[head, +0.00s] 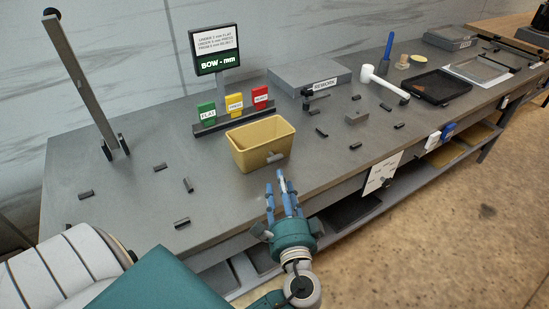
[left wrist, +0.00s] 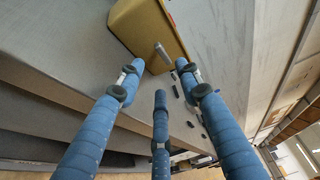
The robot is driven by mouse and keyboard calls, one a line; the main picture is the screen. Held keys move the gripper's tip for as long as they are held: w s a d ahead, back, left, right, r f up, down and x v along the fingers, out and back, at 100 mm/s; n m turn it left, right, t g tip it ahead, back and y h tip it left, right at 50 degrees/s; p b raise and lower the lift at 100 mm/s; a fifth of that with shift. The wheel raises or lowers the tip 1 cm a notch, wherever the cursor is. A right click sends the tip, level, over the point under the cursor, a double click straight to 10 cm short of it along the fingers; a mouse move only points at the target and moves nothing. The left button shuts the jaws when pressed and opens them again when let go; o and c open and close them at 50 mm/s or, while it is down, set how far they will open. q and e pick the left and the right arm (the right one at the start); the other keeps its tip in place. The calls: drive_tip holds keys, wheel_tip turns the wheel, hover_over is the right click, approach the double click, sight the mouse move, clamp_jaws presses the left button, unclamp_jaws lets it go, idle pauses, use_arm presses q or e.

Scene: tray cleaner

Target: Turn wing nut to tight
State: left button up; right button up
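My left gripper (head: 284,184) has three blue fingers and is at the front edge of the grey bench, just in front of the yellow bin (head: 246,150). In the left wrist view its fingers (left wrist: 160,78) are spread with nothing between them. A small grey piece (head: 275,157) shows at the bin's front, near the fingertips. It shows as a short bar in the left wrist view (left wrist: 162,53); I cannot tell whether it is a wing nut. No wing nut can be made out for certain. My right gripper is not in view.
Several dark small bars lie scattered on the bench (head: 110,203). Green, yellow and red labelled blocks (head: 234,104) stand behind the bin. A mallet (head: 384,83), a black tray (head: 440,87) and a grey rework box (head: 308,72) are to the right. An upright post (head: 80,82) stands left.

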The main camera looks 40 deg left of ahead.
sight(275, 161)
use_arm(q)
drive_tip(key=shift+w+a+r+p, duration=0.25)
drive_tip(key=shift+w+a, duration=0.2)
drive_tip(key=shift+w+a+r+p, duration=0.2)
drive_tip(key=shift+w+a, duration=0.25)
drive_tip(key=x, duration=0.3)
drive_tip(key=p+x, duration=0.1)
drive_tip(key=x, duration=0.1)
drive_tip(key=shift+w+a+f, duration=0.2)
drive_tip(key=shift+w+f, duration=0.05)
drive_tip(key=shift+f, duration=0.1)
drive_tip(key=shift+w+a, duration=0.15)
drive_tip(key=shift+a, duration=0.05)
drive_tip(key=shift+c, duration=0.3)
drive_tip(key=c, duration=0.5)
clamp_jaws()
drive_tip(key=shift+f, duration=0.1)
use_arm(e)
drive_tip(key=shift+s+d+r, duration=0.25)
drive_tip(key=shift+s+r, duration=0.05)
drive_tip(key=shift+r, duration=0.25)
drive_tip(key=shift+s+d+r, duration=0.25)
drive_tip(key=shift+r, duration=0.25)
